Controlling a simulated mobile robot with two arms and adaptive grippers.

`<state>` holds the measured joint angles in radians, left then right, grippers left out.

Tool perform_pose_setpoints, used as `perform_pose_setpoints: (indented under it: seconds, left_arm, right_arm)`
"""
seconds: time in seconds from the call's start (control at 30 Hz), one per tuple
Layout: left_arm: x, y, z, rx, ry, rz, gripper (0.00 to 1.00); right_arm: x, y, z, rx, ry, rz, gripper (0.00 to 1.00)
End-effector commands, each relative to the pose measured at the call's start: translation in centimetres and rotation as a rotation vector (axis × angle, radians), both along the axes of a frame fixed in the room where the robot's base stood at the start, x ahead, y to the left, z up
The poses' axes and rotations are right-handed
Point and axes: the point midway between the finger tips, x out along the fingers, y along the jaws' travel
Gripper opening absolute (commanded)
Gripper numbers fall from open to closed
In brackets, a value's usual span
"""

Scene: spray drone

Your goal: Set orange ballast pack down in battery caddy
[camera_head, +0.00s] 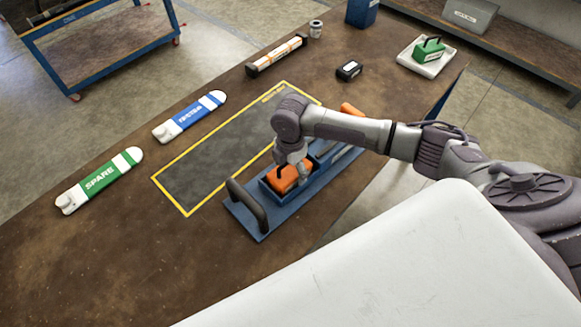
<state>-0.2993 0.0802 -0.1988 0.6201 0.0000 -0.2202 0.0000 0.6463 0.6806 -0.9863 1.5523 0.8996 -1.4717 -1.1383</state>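The blue battery caddy (247,219) lies on the brown bench, with a dark upright handle (247,204) at its near end. The orange ballast pack (286,179) is in the near compartment of the caddy. Its lower part is hidden by the compartment wall. My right gripper (293,170) points down at the pack, its fingers at the pack's top. Whether they are closed on it or loose around it cannot be made out. Another orange piece (350,109) shows behind my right arm, which hides part of the caddy's far end. My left gripper is not in view.
A yellow-bordered dark mat (205,168) lies left of the caddy. Beyond it are a green SPARE arm (100,180) and a blue-labelled arm (189,117). Farther back are a long dark box (276,55), a small black box (348,71) and a white tray (404,60) with a green pack (428,50).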

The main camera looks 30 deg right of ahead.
Motion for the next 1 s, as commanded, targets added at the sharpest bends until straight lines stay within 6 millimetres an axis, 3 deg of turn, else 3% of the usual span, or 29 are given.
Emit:
perform_pose_setpoints:
  seconds: [0.3, 0.47, 0.8, 1.0]
  left_arm:
    - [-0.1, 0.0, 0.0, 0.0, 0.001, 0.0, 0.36]
    - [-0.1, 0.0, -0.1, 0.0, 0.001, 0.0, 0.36]
    - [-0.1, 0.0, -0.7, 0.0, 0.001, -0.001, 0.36]
    - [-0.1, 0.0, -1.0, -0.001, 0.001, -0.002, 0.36]
  right_arm:
    - [0.0, 0.0, 0.1, 0.0, 0.0, 0.0, 0.92]
    - [0.1, 0.0, 1.2, 0.0, -0.003, -0.001, 0.92]
    - [0.2, 0.0, 8.2, 0.001, -0.005, 0.001, 0.92]
    - [0.1, 0.0, 11.2, 0.001, -0.002, -0.001, 0.92]
